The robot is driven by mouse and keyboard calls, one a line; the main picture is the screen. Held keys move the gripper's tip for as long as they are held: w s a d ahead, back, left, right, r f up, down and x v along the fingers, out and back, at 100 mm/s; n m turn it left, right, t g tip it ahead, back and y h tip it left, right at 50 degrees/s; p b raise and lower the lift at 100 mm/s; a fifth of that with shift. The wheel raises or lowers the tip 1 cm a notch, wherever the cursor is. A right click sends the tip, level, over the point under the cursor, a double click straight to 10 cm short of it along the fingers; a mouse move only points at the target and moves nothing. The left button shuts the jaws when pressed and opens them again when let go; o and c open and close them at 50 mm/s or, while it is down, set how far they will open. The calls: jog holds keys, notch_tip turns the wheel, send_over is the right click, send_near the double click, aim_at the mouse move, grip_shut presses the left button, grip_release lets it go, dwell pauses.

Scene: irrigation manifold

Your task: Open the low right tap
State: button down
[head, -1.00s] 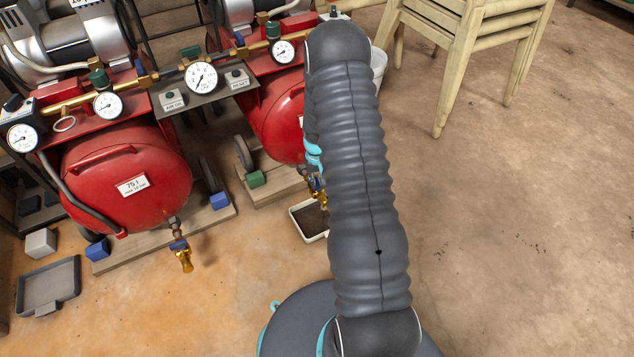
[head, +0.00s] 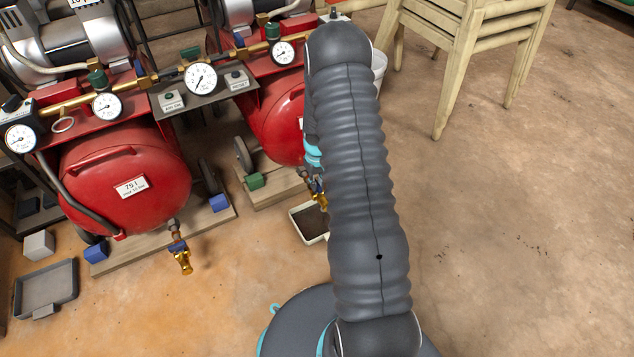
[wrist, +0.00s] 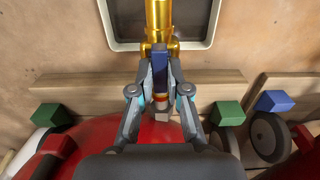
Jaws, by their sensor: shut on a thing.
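The low right tap is a brass tap (head: 320,200) under the right red tank, partly hidden by my arm in the head view. In the wrist view its brass spout (wrist: 159,20) points to the top of the picture, and its blue handle (wrist: 160,62) lies in line with the spout. My gripper (wrist: 160,70) has one finger on each side of the blue handle and is shut on it. The tap's stem behind the handle shows between the fingers. I cannot see any water at the spout.
A tray (head: 299,226) with dark contents lies under the spout. Green wheel blocks (wrist: 227,113) and a wooden plank (wrist: 85,90) are close by. The left red tank (head: 120,185) has a similar tap (head: 182,260). Stacked chairs (head: 455,40) stand at the back; the floor at right is clear.

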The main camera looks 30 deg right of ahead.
jog(key=c, duration=1.1)
grip_release()
jog(key=shift+c, duration=0.2)
notch_tip(320, 180, up, 12)
